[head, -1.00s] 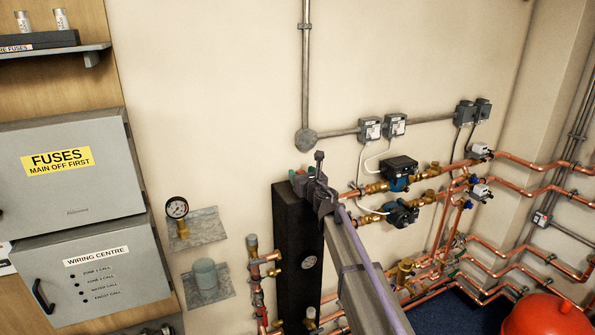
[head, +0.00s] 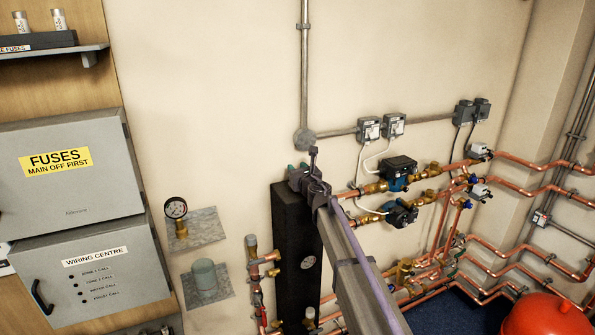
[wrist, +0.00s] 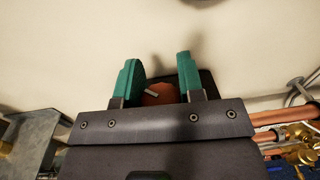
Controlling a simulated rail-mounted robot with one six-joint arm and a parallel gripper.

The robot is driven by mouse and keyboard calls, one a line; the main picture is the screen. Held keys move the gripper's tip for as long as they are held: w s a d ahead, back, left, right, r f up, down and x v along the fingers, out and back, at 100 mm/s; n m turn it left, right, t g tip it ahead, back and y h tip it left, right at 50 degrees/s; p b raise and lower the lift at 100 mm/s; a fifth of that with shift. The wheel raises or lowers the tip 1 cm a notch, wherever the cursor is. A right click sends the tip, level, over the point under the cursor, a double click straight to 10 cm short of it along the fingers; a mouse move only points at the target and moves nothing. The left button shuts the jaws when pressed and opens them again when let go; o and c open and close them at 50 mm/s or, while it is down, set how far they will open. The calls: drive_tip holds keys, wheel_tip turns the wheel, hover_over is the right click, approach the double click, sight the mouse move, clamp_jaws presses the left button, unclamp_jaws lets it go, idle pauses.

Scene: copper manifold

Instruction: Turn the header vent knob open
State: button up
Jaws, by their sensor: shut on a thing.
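The header (head: 296,255) is a tall black column left of the pumps in the head view. My gripper (head: 296,172) is at its top, and my wrist largely hides the vent there. In the wrist view, my gripper (wrist: 160,76) has two green fingers, one on each side of an orange-red round vent knob (wrist: 160,95). A short pale pin shows on the knob beside the left finger. The fingers are shut on the knob. The knob's lower part is hidden behind the gripper body, and its turn angle cannot be read.
Copper pipes and pumps (head: 400,168) stand right of the header. A pressure gauge (head: 176,208) on a plate and a grey cup-shaped part (head: 204,275) are to the left. Grey conduit (head: 305,70) runs up the wall behind. The wall above the header is mostly bare.

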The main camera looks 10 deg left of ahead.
drive_tip(key=shift+n+y, duration=0.3)
drive_tip(key=shift+y, duration=0.1)
drive_tip(key=n+g+y, duration=0.2)
drive_tip(key=y, duration=0.1)
drive_tip(key=shift+s+a+n+g, duration=0.1)
drive_tip(key=shift+a+n+g, duration=0.05)
drive_tip(key=shift+n+g, duration=0.2)
drive_tip(key=n+g+y, duration=0.3)
drive_tip(key=g, duration=0.2)
drive_tip(key=shift+s+a+n+y, duration=0.15)
drive_tip(key=shift+a+n+y, duration=0.05)
drive_tip(key=shift+n+y, duration=0.2)
drive_tip(key=n+g, duration=0.1)
drive_tip(key=n+g+y, duration=0.1)
drive_tip(key=g, duration=0.1)
drive_tip(key=n+g, duration=0.1)
drive_tip(key=g, duration=0.1)
drive_tip(key=shift+s+a+y, duration=0.1)
drive_tip(key=shift+s+y, duration=0.2)
drive_tip(key=shift+y, duration=0.1)
drive_tip(key=shift+s+n+g, duration=0.2)
drive_tip(key=shift+n+g, duration=0.65)
drive_tip(key=shift+g, duration=0.3)
drive_tip(key=shift+s+n+g, duration=0.15)
drive_tip(key=shift+n+g, duration=0.65)
drive_tip(key=shift+g, duration=0.3)
drive_tip(key=o, duration=0.9)
